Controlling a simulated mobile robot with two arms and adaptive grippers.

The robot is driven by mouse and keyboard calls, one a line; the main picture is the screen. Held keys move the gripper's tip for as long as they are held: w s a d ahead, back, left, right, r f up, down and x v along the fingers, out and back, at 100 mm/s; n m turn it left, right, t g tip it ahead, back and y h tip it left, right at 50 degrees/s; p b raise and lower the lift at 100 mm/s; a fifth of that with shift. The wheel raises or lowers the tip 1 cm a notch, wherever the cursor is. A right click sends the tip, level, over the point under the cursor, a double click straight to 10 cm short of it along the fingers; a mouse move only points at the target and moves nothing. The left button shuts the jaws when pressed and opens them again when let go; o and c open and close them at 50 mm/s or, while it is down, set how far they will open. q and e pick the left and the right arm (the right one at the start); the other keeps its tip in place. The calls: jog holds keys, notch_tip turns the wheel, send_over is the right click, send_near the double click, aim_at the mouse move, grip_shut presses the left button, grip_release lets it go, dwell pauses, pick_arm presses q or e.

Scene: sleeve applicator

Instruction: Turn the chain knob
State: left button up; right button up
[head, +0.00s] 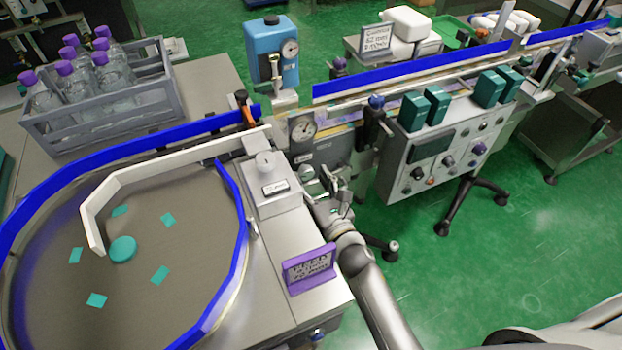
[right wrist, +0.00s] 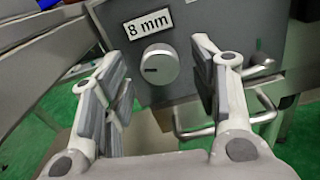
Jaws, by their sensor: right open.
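In the right wrist view, a round silver knob (right wrist: 160,65) with a dark index line sits on a grey panel (right wrist: 190,22) below a white "8 mm" label (right wrist: 149,24). My right gripper (right wrist: 162,72) is open and empty, with one finger to each side of the knob in the picture. A gap shows between each finger and the knob. I cannot read any knob as marked "chain". My left gripper is not in view.
A metal handle (right wrist: 225,132) is beside the right finger in the wrist view. A purple sign (head: 309,268) stands near my right arm. A round table (head: 150,240) with blue rails is at left. A control panel (head: 432,160) with several knobs stands at right.

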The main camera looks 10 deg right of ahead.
jog(key=shift+w, duration=0.2)
jog(key=c, duration=1)
jog(key=shift+c, duration=0.2)
jog(key=shift+m, duration=0.4)
